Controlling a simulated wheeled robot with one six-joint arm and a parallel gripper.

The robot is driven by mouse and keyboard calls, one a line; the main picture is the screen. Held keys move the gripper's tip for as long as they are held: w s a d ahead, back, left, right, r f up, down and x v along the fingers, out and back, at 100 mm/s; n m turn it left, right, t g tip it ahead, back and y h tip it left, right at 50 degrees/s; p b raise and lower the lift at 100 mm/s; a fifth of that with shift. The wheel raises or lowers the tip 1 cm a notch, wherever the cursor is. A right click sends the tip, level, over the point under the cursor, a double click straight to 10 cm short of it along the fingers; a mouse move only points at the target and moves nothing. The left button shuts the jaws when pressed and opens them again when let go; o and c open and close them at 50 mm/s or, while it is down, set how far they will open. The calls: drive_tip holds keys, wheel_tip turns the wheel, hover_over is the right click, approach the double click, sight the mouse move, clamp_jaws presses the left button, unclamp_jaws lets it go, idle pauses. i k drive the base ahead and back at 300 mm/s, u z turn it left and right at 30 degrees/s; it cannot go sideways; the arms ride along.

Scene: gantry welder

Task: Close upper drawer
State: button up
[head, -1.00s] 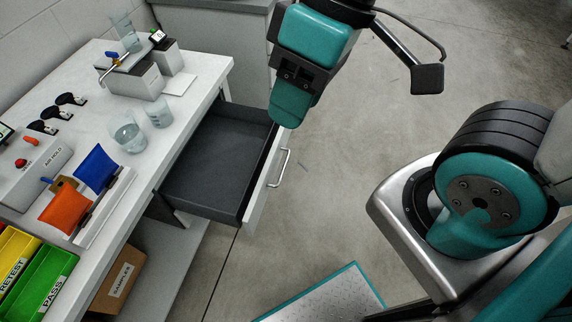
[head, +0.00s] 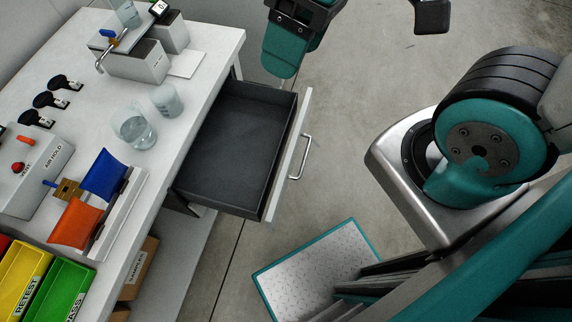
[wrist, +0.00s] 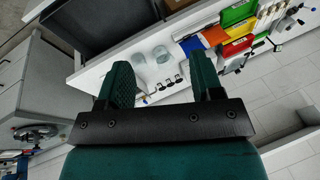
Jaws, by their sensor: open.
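The upper drawer (head: 236,150) is pulled out from the white workbench; its dark grey inside looks empty. Its white front (head: 290,155) carries a metal bar handle (head: 301,157). My gripper shows at the top of the head view, above the far end of the drawer, with its fingertips not clear there. In the wrist view my gripper (wrist: 160,85) has its two green fingers apart with nothing between them. Part of the drawer (wrist: 100,25) shows beyond the fingers in the wrist view. I see no contact between gripper and drawer.
The bench top (head: 185,95) holds glass beakers (head: 135,131), blue (head: 103,176) and orange (head: 75,224) pouches, an air-hold box (head: 38,170), and yellow (head: 22,278) and green (head: 62,290) bins. A cardboard box (head: 140,268) sits below.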

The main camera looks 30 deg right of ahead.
sight(231, 166)
drive_tip(key=u, duration=0.45)
drive_tip(key=k, duration=1.05)
drive_tip(key=z, duration=0.45)
drive_tip(key=i, duration=0.7)
drive_tip(key=z, duration=0.75)
